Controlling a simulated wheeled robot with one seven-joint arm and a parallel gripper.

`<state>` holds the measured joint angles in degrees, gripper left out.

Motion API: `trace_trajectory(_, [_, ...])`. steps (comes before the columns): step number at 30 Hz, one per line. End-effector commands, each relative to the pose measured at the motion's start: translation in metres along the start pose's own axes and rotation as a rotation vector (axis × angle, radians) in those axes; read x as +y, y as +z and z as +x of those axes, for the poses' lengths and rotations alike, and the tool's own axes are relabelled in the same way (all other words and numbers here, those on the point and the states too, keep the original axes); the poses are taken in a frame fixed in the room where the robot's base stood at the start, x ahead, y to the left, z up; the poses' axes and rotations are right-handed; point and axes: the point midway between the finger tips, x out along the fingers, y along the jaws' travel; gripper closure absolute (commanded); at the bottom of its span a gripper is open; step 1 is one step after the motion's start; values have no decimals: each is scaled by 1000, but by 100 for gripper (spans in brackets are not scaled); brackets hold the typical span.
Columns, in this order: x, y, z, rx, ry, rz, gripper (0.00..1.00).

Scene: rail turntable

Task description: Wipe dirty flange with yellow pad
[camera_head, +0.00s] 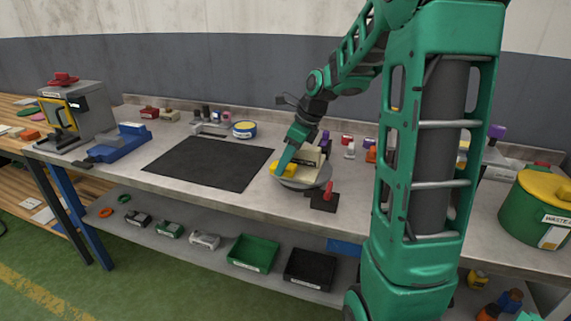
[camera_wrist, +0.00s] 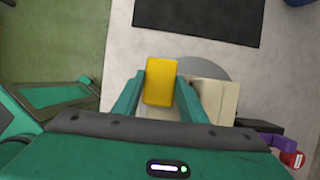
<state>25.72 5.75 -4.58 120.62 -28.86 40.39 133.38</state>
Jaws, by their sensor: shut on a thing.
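My gripper (camera_head: 280,166) is shut on the yellow pad (camera_head: 284,169). In the wrist view the yellow pad (camera_wrist: 160,82) sits between the two green fingers of my gripper (camera_wrist: 160,85). The pad is over or against a cream block-shaped part (camera_head: 310,155) on a round grey turntable (camera_head: 318,181). The cream part (camera_wrist: 217,98) also shows in the wrist view, just right of the pad, partly hidden by a finger. I cannot tell whether the pad touches it. I cannot make out the dirty flange face.
A black mat (camera_head: 208,163) lies left of the turntable. A black base with a red handle (camera_head: 325,197) stands at its front right. A blue-and-yellow tin (camera_head: 245,129) and several small bottles stand behind. A green waste drum (camera_head: 540,212) is at the far right.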

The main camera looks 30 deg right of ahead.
Motion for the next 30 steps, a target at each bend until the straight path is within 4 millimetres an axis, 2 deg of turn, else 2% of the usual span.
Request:
trace_trajectory(8, [0,-2,-1,0,-1,0,80])
trace_trajectory(20, [0,-20,-6,1,0,2,80])
trace_trajectory(30, [0,-23,-6,4,2,4,80])
